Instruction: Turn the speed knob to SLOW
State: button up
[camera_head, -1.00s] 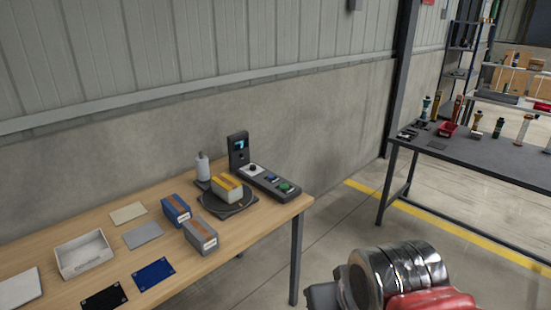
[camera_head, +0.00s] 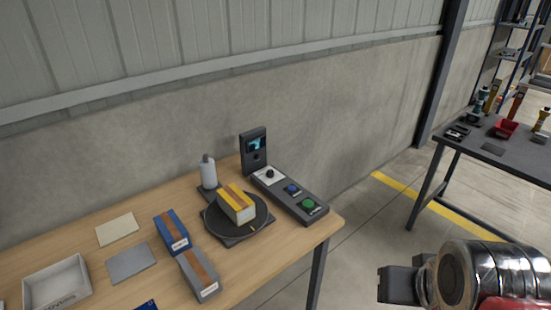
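The speed knob is a small black knob (camera_head: 270,174) on a white plate at the far end of a dark control panel (camera_head: 315,218), on the right part of the wooden table. The panel also carries a blue button (camera_head: 292,189) and a green button (camera_head: 309,204). A dark upright unit with a small lit screen (camera_head: 254,146) stands behind the knob. The knob's setting and its labels are too small to read. Part of my arm shows at the lower right, well away from the panel. A dark block (camera_head: 398,285) at its left end may be part of my gripper; no fingertips can be made out.
A round dark turntable (camera_head: 212,223) bears a yellow and white box (camera_head: 237,203). A white bottle (camera_head: 208,174) stands behind it. Blue (camera_head: 172,232) and grey (camera_head: 199,273) boxes and a white tray (camera_head: 57,284) lie left. Open floor separates this table from the dark table (camera_head: 480,150).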

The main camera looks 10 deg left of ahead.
aim_at(270, 173)
jog(key=u, duration=0.3)
jog(key=i, duration=1.2)
jog(key=u, duration=0.6)
